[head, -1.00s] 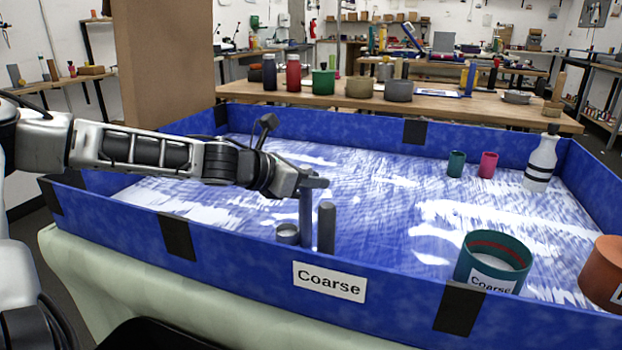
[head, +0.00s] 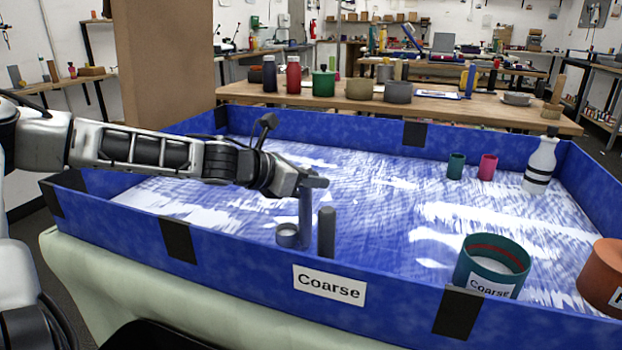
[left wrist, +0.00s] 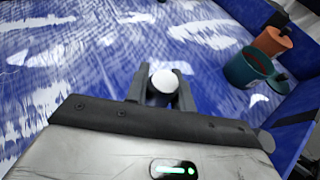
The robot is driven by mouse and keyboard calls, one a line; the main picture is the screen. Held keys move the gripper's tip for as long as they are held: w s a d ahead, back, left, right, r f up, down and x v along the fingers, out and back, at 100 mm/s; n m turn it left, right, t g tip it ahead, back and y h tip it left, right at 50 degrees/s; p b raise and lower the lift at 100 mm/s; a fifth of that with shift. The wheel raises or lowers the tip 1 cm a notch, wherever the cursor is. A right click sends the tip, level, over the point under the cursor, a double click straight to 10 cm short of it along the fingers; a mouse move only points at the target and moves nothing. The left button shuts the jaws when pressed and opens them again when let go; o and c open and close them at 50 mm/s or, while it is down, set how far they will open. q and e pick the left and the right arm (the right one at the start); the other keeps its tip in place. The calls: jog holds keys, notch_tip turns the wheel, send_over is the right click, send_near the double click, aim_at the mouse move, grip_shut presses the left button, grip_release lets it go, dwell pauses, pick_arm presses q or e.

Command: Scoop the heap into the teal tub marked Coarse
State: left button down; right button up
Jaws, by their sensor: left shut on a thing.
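The teal tub marked Coarse (head: 488,285) stands at the tray's front right, with pale material and a red band inside. It also shows in the left wrist view (left wrist: 240,70). White loose material (head: 480,222) lies in streaks and patches across the blue tray floor; no single tall heap stands out. A pale round top (left wrist: 163,80) shows between the fingers in the left wrist view. My right gripper is out of view.
The blue front wall with a Coarse label (head: 329,283) is near. An orange tub (head: 603,278) stands right of the teal tub. A small teal cup (head: 456,166), pink cup (head: 488,167) and white bottle (head: 541,163) stand at back right.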

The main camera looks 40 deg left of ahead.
pick_arm(q)
notch_tip(320, 180, up, 6)
jog(key=p, duration=0.4)
jog(key=shift+r+p, duration=0.15)
jog(key=shift+p, duration=0.25)
notch_tip(320, 180, up, 8)
jog(key=p, duration=0.7)
jog(key=shift+r, duration=0.25)
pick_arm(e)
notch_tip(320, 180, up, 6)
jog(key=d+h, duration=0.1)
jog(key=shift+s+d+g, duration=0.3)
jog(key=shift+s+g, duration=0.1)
